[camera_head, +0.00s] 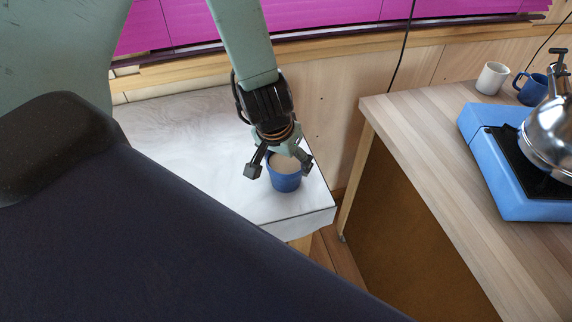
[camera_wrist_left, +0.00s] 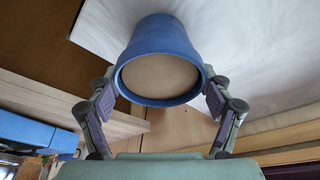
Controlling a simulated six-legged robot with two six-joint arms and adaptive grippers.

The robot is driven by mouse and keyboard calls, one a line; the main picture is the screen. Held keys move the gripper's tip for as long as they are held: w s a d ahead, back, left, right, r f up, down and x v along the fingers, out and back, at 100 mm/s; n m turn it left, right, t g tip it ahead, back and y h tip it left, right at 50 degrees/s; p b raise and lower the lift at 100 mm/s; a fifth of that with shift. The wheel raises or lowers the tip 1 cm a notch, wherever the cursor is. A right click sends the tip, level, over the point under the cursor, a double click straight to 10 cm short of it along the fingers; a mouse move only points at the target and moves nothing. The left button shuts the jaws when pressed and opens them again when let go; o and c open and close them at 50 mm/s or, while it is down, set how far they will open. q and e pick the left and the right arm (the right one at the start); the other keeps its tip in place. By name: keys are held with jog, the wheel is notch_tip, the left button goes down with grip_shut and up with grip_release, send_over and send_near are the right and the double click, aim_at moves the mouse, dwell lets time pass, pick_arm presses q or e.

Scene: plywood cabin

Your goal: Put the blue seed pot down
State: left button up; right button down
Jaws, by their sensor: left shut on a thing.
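The blue seed pot (camera_head: 285,184) has a beige-brown inside and is near the right front corner of a white-covered table (camera_head: 190,130). My left gripper (camera_head: 279,167) comes down over it from above, with one finger on each side of its rim. In the left wrist view the pot (camera_wrist_left: 160,45) sits between the two finger pads (camera_wrist_left: 160,97), which are shut on it, its open top facing the camera. I cannot tell whether its base touches the table. My right gripper is not in view.
The table is bare to the left of the pot. A wooden counter (camera_head: 415,130) stands to the right across a gap, with a blue stove (camera_head: 490,160), a metal kettle (camera_head: 552,130), a white mug (camera_head: 491,78) and a dark blue mug (camera_head: 531,88). A plywood wall (camera_head: 325,100) is behind.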

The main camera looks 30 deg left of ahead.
pick_arm(q)
jog(key=shift+w+f, duration=0.1)
jog(key=shift+w, duration=0.1)
jog(key=shift+c, duration=0.6)
jog(key=shift+d, duration=0.15)
jog(key=shift+s+r, duration=0.2)
jog(key=shift+s+f, duration=0.1)
jog(key=shift+s, duration=0.2)
jog(key=o, duration=1.1)
jog(key=shift+f, duration=0.15)
jog(key=o, duration=0.4)
jog(key=shift+w+f, duration=0.15)
jog(key=shift+w, duration=0.3)
jog(key=shift+s, duration=0.2)
jog(key=shift+s+r, duration=0.2)
jog(key=shift+r, duration=0.05)
jog(key=shift+w+r+p, duration=0.15)
jog(key=shift+r+p, duration=0.25)
jog(key=shift+r, duration=0.05)
jog(key=p+v, duration=0.7)
jog(key=v, duration=0.4)
jog(key=shift+s+r+p, duration=0.25)
jog(key=shift+p, duration=0.05)
